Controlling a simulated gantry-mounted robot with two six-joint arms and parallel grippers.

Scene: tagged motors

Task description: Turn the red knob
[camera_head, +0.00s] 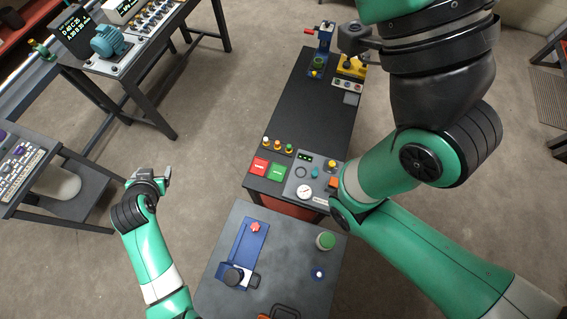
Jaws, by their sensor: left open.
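The red knob (255,227) is a small star-shaped knob on a blue plate (239,250) on the grey table (218,283) in front of me. My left gripper (158,178) is open and empty. It is over the floor, left of the table and well apart from the knob. My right arm fills the right side of the view. A dark part at its end, seemingly my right gripper (357,40), shows beside the far end of the black bench, and its jaws are not clear.
A black cylinder (233,275) stands on the blue plate's near end. A green round knob (325,241) is at the table's right. The black bench (317,118) behind carries buttons and a gauge. A workbench with a teal motor (108,41) stands far left. Floor lies between.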

